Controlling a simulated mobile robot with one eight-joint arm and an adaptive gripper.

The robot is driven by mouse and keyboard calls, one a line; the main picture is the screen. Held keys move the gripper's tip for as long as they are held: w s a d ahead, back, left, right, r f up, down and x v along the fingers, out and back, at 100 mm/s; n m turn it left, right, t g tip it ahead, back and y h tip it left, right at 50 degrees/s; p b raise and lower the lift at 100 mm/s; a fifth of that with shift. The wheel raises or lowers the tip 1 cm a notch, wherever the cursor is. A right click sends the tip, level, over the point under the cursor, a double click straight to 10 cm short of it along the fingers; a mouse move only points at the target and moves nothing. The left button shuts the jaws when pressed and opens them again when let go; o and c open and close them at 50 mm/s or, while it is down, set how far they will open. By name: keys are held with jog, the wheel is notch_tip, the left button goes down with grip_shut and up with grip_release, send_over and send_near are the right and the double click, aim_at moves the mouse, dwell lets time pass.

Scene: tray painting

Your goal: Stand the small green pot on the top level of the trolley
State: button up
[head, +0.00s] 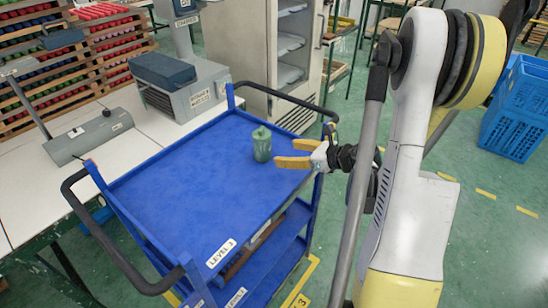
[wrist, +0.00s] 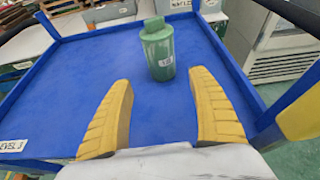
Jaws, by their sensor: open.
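The small green pot (head: 262,144) stands upright on the blue top level of the trolley (head: 190,190), towards its far right part. It also shows in the wrist view (wrist: 158,50), a little beyond my fingertips, with a pale label on its side. My gripper (head: 291,153) is open, its two yellow fingers just to the right of the pot in the head view. In the wrist view the fingers (wrist: 160,80) are spread apart with only bare blue surface between them. They appear clear of the pot.
The top level has a raised rim and is otherwise empty. A label reading LEVEL 3 (head: 221,253) is on its front edge. A white workbench (head: 40,185) with grey devices stands left. An open cabinet (head: 262,50) stands behind. Blue crates (head: 517,110) are at the right.

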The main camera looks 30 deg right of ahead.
jog(key=s+a+r+n+g+h, duration=0.1)
jog(key=s+a+r+n+g, duration=0.15)
jog(key=a+n, duration=0.45)
jog(key=s+a+r+n+g, duration=0.1)
jog(key=a+r+n+g, duration=0.1)
jog(key=a+r+n, duration=0.35)
jog(key=s+a+r+n+h, duration=0.1)
jog(key=s+a+n, duration=0.3)
jog(key=s+n, duration=0.3)
jog(key=s+a+r+n+h, duration=0.1)
jog(key=s+a+n, duration=0.4)
jog(key=n, duration=0.7)
jog(key=shift+s+a+r+g+h, duration=0.25)
jog(key=shift+s+r+g+h, duration=0.2)
jog(key=shift+s+h, duration=0.4)
